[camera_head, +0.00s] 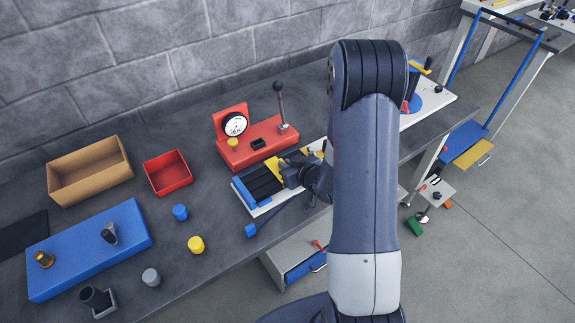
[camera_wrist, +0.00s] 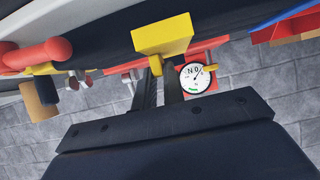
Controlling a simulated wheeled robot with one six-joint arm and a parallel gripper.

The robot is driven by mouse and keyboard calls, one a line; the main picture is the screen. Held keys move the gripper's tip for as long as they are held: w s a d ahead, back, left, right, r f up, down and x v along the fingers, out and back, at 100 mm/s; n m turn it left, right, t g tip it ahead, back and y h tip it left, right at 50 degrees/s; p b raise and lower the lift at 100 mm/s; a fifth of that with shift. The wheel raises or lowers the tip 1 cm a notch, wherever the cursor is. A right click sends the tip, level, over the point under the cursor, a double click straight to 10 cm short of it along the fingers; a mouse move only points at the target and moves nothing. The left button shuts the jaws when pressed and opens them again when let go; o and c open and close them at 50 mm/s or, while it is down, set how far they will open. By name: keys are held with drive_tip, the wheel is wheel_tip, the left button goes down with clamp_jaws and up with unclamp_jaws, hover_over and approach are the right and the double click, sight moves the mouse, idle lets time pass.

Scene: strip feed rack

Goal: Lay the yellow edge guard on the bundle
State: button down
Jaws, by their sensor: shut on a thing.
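The yellow edge guard (camera_wrist: 163,38) is at the tips of my gripper (camera_wrist: 158,72) in the wrist view, held by its narrow part between the two fingers. In the head view yellow (camera_head: 273,163) shows beside my gripper (camera_head: 287,173), over the far side of the bundle. The bundle (camera_head: 257,183) is a set of dark strips with a blue end piece on a white board. My gripper is low over its right end. My gripper and arm hide the rest of the bundle, so I cannot tell whether the guard touches it.
A red gauge stand (camera_head: 258,143) with an upright lever is just behind the bundle. A red bin (camera_head: 168,173), a cardboard box (camera_head: 90,170) and a blue block (camera_head: 88,250) stand left. Small blue, yellow and grey cylinders sit between. The bench front edge is close.

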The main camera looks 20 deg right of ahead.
drive_tip(key=shift+f, duration=0.2)
drive_tip(key=c, duration=1.4)
unclamp_jaws()
drive_tip(key=shift+s, duration=0.1)
drive_tip(key=b+v, duration=0.1)
drive_tip(key=v, duration=0.9)
drive_tip(key=shift+s, duration=0.3)
drive_tip(key=shift+w+d+r, duration=0.1)
